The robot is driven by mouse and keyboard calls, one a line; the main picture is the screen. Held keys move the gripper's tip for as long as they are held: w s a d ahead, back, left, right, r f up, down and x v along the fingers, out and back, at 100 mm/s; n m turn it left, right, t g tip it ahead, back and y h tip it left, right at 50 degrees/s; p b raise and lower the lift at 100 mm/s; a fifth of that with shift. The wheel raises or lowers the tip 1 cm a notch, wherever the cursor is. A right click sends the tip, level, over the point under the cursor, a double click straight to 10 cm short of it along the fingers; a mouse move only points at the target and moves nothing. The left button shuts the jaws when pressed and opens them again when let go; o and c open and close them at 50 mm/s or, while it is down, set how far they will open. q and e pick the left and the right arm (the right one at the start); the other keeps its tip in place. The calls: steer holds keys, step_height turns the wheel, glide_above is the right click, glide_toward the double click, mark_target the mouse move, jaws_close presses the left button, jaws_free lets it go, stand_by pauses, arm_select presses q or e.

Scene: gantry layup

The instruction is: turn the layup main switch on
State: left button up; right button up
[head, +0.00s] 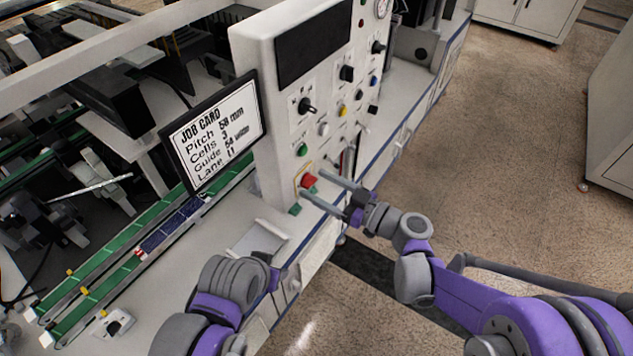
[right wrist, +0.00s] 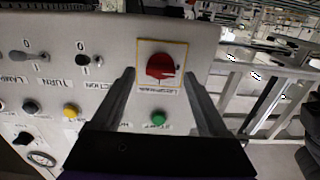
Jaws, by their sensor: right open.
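The red switch knob (head: 309,181) sits on a yellow-edged plate low on the white control panel (head: 262,120). In the right wrist view the red knob (right wrist: 160,67) shows face-on, with a small label below it that I cannot read clearly. My right gripper (head: 312,183) is open, its two long fingers pointing at the panel. In the right wrist view the fingers of the right gripper (right wrist: 160,76) stand one on each side of the knob, with visible gaps. I cannot tell whether they touch the panel.
Green (head: 302,149) and yellow (head: 343,110) buttons and black selector knobs (head: 306,106) crowd the panel above the switch. A job card screen (head: 215,132) stands left of the panel. A green-edged conveyor (head: 110,262) runs at left. Open floor (head: 500,150) lies at right.

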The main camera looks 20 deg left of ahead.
steer(key=shift+w+a, duration=0.2)
steer(key=shift+a, duration=0.4)
jaws_close()
